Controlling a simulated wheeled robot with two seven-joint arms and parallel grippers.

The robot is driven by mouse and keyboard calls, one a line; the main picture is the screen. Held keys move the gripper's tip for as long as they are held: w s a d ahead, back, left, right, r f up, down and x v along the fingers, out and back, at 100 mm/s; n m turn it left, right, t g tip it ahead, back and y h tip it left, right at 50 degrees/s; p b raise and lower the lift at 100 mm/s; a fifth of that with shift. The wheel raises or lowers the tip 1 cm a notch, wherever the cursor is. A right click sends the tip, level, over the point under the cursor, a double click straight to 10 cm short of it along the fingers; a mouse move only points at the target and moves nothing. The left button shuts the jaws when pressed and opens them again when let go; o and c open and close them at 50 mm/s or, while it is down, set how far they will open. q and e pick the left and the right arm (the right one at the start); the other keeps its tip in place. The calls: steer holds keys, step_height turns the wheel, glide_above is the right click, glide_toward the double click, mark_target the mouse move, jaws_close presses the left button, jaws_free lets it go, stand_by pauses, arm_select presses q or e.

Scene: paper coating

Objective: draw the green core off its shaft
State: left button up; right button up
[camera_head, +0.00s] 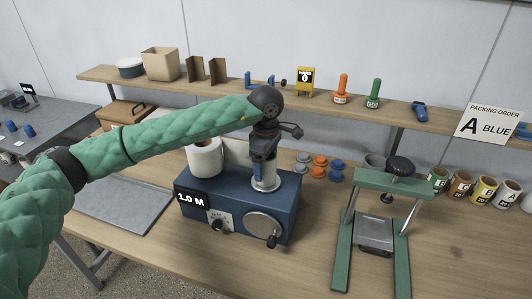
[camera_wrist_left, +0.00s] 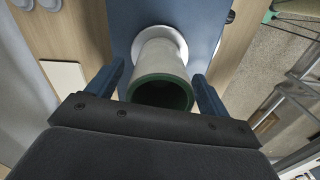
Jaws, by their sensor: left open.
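The green core (camera_wrist_left: 163,90) shows in the left wrist view as a pale grey tube with a dark green rim. It stands upright on a white round flange (camera_wrist_left: 168,33) on the blue machine; a shaft inside is not visible, as the tube's mouth is dark. My left gripper (camera_wrist_left: 158,72) is open, with one blue finger on each side of the core and a gap on both sides. In the head view my left gripper (camera_head: 262,168) points down over the flange (camera_head: 266,185) and hides much of the core. My right gripper is not in view.
The blue machine (camera_head: 240,203) carries a white paper roll (camera_head: 206,160), a "1.0 M" label and a crank. Orange, blue and grey knobs (camera_head: 319,172) lie behind it to the right. A green press frame (camera_head: 392,186) stands further right. A grey mat (camera_head: 125,210) lies left.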

arm_select(q)
steer(key=shift+w+f, duration=0.1)
steer(key=shift+f, duration=0.15)
steer(key=c, duration=1.1)
steer(key=shift+o, duration=0.2)
steer(key=shift+r, duration=0.1)
steer(key=shift+r+b, duration=0.55)
steer(key=shift+r, duration=3.9)
